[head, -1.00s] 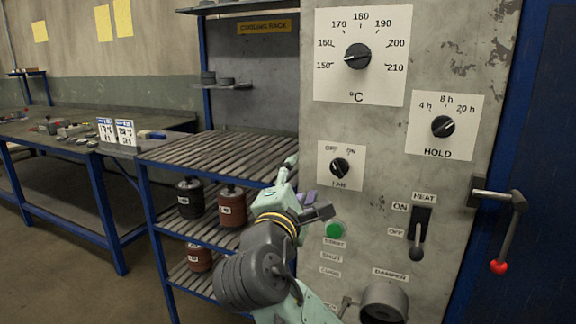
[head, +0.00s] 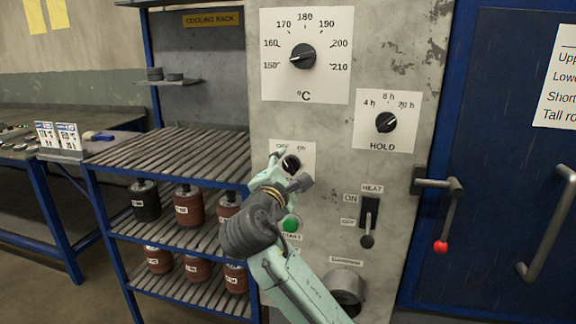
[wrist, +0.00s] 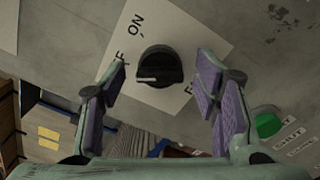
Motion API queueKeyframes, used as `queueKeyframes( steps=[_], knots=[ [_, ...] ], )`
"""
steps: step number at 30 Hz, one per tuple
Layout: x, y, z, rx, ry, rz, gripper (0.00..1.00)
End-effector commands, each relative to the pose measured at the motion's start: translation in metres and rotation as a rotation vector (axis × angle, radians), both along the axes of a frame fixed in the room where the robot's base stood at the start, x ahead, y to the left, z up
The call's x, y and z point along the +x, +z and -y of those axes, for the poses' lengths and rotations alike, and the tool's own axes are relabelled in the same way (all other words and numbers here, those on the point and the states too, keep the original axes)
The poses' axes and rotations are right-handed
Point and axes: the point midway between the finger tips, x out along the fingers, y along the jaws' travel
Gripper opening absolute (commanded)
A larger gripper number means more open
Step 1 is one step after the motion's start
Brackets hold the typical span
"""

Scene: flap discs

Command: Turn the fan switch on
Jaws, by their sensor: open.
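The fan switch is a round black knob (head: 291,164) on a white card (head: 309,149) on the grey panel, partly hidden by my gripper in the head view. In the wrist view the knob (wrist: 160,66) sits between my open fingers, with a gap on each side. Its pale mark points left in that view, on the OFF side; the ON label (wrist: 136,25) is above it. My gripper (head: 288,170) is open, its purple-padded fingers (wrist: 162,62) straddling the knob with nothing held. I cannot tell how far the fingertips are from the panel.
Close by on the panel are the green start button (head: 291,223), heat lever (head: 368,222), hold dial (head: 386,122) and temperature dial (head: 303,56). A door handle with a red knob (head: 441,246) is to the right. The cooling rack (head: 170,150) stands left.

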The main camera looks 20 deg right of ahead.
Motion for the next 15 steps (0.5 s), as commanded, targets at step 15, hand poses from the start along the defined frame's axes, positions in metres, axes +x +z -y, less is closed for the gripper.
queueKeyframes(
  steps=[15],
  knots=[
    [0.0019,-0.0001,0.0013,0.000,0.000,0.001,0.42]
  ],
)
